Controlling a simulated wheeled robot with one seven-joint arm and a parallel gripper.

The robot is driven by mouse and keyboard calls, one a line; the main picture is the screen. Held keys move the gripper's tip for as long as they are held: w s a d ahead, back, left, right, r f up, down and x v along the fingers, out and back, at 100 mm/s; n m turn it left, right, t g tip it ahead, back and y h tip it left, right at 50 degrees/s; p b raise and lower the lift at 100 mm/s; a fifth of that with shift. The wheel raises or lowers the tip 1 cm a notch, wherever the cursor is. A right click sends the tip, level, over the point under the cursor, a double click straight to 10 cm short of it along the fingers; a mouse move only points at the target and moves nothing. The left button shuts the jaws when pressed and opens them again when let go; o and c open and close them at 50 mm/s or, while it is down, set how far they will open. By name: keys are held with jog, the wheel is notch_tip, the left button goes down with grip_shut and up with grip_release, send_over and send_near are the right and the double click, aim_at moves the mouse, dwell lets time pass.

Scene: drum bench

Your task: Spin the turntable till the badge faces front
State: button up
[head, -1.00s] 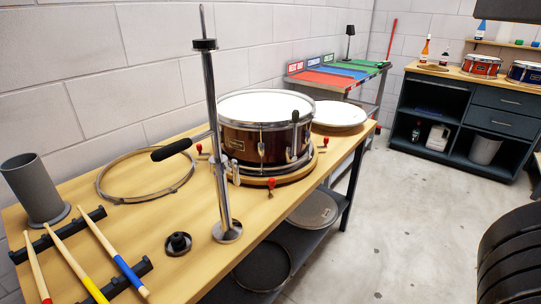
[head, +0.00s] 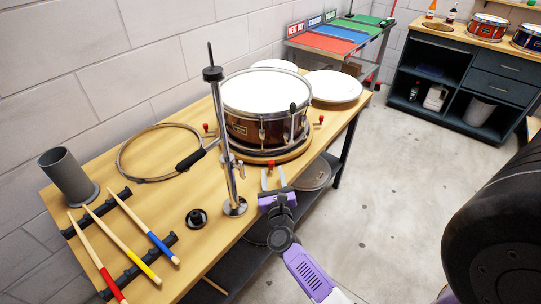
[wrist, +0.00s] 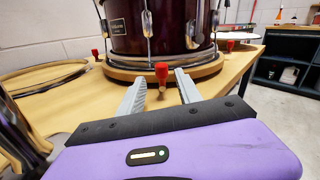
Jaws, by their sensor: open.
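A dark red drum (head: 246,126) with chrome rims and a white head stands on a round wooden turntable (head: 290,152) on the bench. A small badge (head: 237,128) shows on the drum's shell, left of centre; in the wrist view the badge (wrist: 118,26) is at upper left. Red-topped pegs stand around the turntable; the front red peg (wrist: 162,74) shows between my finger tips in the wrist view. My purple gripper (head: 273,180) is open and empty in front of the turntable, with its fingers pointing at it. I cannot tell whether they touch the peg.
A chrome stand (head: 229,165) with a black-handled arm rises left of my gripper. A loose hoop (head: 150,155), a grey cup (head: 66,175), drumsticks (head: 120,235) and a black knob (head: 196,217) lie further left. A white drum head (head: 333,87) is behind right.

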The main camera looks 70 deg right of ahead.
jog(key=shift+s+d+m, duration=0.1)
jog(key=shift+m, duration=0.8)
jog(key=shift+d, duration=0.15)
jog(key=x, duration=0.7)
jog(key=shift+d, duration=0.2)
grip_shut()
dwell(0.5)
